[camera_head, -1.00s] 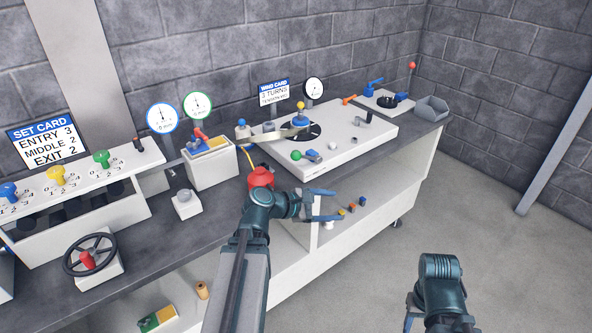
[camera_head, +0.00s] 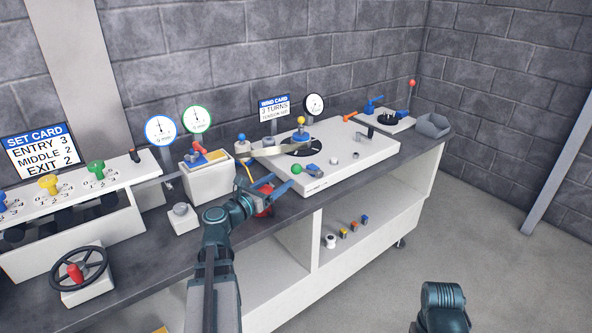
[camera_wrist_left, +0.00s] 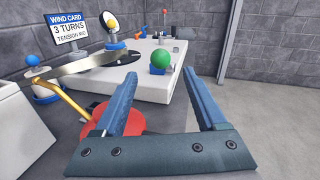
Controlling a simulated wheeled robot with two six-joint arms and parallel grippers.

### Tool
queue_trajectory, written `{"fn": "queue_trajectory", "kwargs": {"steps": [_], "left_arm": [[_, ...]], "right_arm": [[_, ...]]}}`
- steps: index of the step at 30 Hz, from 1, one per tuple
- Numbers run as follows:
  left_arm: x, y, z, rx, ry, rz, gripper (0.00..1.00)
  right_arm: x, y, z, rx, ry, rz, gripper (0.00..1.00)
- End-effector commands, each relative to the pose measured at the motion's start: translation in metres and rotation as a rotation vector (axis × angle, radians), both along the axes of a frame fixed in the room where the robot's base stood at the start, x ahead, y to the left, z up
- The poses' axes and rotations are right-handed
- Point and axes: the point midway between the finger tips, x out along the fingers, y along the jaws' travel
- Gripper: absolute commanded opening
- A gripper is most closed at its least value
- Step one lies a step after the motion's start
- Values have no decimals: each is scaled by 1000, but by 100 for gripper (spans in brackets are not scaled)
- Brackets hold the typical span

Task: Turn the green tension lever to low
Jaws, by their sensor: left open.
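The green ball knob (camera_head: 297,169) of the tension lever is at the front left of the white winding deck (camera_head: 330,178), beside a small blue part. The green knob also shows in the left wrist view (camera_wrist_left: 162,58), ahead of the fingers and between their lines. My left gripper (camera_head: 276,184) is open and empty, just short of the knob and apart from it. In the left wrist view both blue fingers (camera_wrist_left: 160,82) are spread, with the deck beyond. Lever position marks are too small to read. My right gripper is not visible; only part of that arm shows at the bottom.
A red round object (camera_wrist_left: 112,124) is below my left gripper. A metal strip (camera_head: 272,150) runs onto the dark disc (camera_head: 304,148), near a yellow-knobbed lever (camera_head: 301,121). The wind card (camera_head: 274,108) stands behind.

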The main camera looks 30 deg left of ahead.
Motion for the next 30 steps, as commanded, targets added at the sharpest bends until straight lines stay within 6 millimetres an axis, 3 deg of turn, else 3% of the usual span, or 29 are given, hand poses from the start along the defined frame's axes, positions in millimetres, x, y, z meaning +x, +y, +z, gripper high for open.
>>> {"fn": "queue_trajectory", "kwargs": {"steps": [3, 12, 18, 28, 30], "left_arm": [[29, -3, 0, 1, 1, -4, 73], [75, -9, 0, 1, 1, -2, 73], [87, -11, 0, 1, 1, -2, 73], [89, -12, 0, 2, 1, -1, 73], [88, -12, 0, 2, 1, -1, 61]], "right_arm": [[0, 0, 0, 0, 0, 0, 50], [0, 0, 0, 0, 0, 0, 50], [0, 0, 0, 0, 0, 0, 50], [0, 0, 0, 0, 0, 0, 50], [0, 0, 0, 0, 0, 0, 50]]}}
